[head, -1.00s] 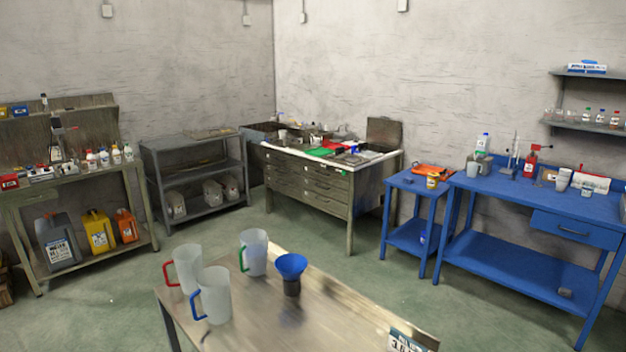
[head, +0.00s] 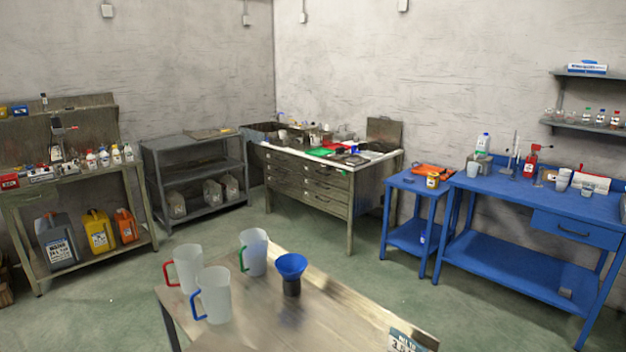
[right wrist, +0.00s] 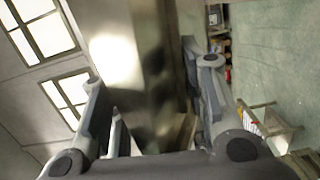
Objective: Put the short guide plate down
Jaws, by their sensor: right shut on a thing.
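My right gripper (right wrist: 158,112) shows in the right wrist view, its two grey fingers set apart on either side of a shiny brushed-metal plate, which I take to be the short guide plate (right wrist: 145,85). The plate runs up from between the fingers to the top of that view; its far end and full outline cannot be made out. The fingers are shut on it. Neither gripper shows in the head view, and the plate cannot be picked out there. My left gripper is not in view.
The near metal table (head: 300,318) holds several jugs, among them a blue-handled one (head: 213,296), and a blue funnel (head: 291,268). A drawer bench (head: 310,195), grey shelf rack (head: 195,165), blue workbench (head: 520,205) and left bench (head: 70,180) stand along the walls. Green floor between is open.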

